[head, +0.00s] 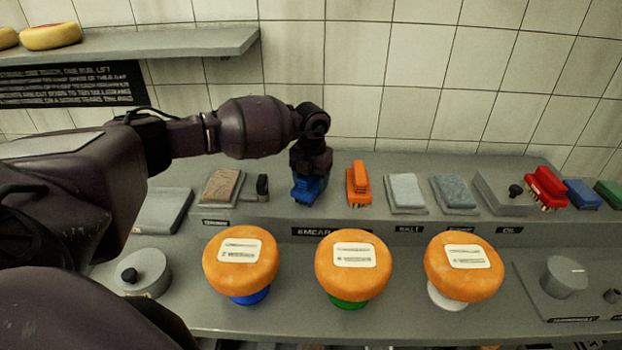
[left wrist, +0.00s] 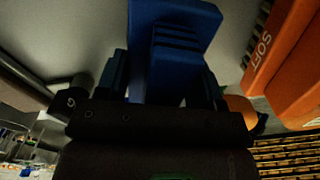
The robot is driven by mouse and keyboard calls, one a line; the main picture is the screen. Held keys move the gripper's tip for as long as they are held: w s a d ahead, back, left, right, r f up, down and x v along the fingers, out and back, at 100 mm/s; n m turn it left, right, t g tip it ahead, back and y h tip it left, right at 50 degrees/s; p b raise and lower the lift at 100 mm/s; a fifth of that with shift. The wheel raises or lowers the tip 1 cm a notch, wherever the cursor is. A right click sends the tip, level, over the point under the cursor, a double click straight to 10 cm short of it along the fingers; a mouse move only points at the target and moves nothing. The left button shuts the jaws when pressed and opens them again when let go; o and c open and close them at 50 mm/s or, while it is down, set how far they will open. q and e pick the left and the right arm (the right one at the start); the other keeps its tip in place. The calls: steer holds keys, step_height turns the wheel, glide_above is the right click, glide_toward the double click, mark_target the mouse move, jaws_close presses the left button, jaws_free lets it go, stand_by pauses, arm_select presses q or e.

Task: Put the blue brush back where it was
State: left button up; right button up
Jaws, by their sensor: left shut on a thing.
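The blue brush (head: 308,190) is at the raised back ledge, left of an orange brush (head: 358,184). My left gripper (head: 309,177) comes down on it from above and is shut on it. In the left wrist view the blue brush (left wrist: 175,45) fills the space between the fingers, and the orange brush (left wrist: 290,60), marked "SOFT", is close on the right. I cannot tell whether the blue brush's underside touches the ledge. My right gripper is not in view.
Three orange cheese wheels (head: 240,262) stand on coloured stands in front. A brown pad (head: 221,187) is left; grey pads (head: 406,192) are right. Red (head: 545,187), blue (head: 582,194) and green (head: 609,193) brushes sit far right. A shelf (head: 150,44) hangs upper left.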

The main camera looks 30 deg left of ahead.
arm_select(q)
steer(key=shift+f, duration=0.1)
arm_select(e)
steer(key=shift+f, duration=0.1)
arm_select(q)
steer(key=o, duration=0.7)
steer(key=shift+o, duration=0.7)
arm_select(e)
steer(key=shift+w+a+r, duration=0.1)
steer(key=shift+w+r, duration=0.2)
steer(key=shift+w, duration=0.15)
arm_select(q)
steer(key=shift+r, duration=0.25)
step_height(320, 180, up, 11)
steer(key=shift+f+b, duration=0.2)
steer(key=shift+b, duration=0.5)
steer(key=shift+r, duration=0.6)
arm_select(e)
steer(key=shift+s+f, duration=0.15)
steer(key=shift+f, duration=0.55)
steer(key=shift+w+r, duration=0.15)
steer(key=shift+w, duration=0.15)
